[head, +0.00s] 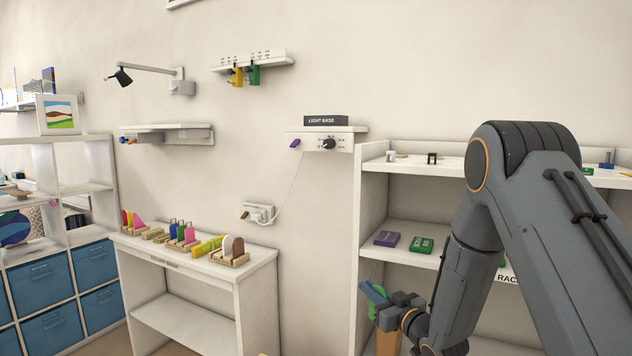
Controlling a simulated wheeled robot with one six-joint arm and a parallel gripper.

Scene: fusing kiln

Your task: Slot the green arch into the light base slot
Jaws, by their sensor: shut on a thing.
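My gripper (384,302) is at the lower right, in front of the white shelf unit. It is shut on a green piece (380,290), which I take for the green arch; the jaws hide most of it, so its shape is unclear. Blue parts show beside the green. I cannot make out a slot from here.
A white table (258,266) at the left carries colourful pieces in wooden stands. The white shelf unit (367,210) holds purple and green boxes (421,244). A tan and purple object (388,342) stands below my gripper. Bare wall lies between the table and the shelf unit.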

